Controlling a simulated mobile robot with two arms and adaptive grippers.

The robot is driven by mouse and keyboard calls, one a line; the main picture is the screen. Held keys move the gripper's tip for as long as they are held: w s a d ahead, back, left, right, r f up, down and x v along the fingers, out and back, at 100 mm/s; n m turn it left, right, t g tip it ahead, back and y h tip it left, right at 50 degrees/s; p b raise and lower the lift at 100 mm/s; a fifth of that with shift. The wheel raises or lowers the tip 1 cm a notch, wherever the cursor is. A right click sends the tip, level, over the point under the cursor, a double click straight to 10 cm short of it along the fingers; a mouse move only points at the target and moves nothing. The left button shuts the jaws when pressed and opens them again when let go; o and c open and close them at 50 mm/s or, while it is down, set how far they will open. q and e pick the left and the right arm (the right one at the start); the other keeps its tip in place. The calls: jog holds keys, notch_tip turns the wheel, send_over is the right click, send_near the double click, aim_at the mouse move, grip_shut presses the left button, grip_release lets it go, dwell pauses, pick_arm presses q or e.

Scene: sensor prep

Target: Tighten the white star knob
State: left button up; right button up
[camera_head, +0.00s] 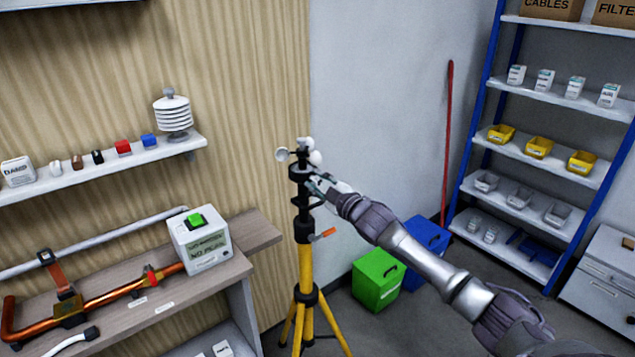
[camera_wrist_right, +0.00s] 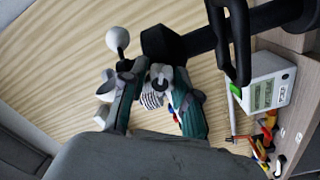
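A tripod stand (camera_head: 307,265) with yellow legs and a black upper mast stands mid-view in the head view, with a cup anemometer (camera_head: 303,152) on top. My right gripper (camera_head: 318,186) is at the upper mast, just below the cups. In the right wrist view its two teal-padded fingers (camera_wrist_right: 158,88) are apart, on either side of a small pale round part (camera_wrist_right: 161,74) by the black mast. This part may be the white star knob; I cannot tell whether the fingers touch it. In the head view the knob is hidden or too small to make out. My left gripper is out of view.
An orange lever (camera_head: 323,234) juts from the mast lower down. A bench (camera_head: 150,300) with a white box (camera_head: 200,240) stands left, under a wall shelf (camera_head: 100,171). Green (camera_head: 378,280) and blue (camera_head: 427,245) bins stand behind my right arm.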

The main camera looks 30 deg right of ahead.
jog(key=o, duration=0.5)
jog(key=shift+s, duration=0.1)
jog(key=s, duration=1.2)
jog(key=shift+d+f, duration=0.25)
jog(key=shift+d, duration=0.15)
jog(key=shift+w, duration=0.1)
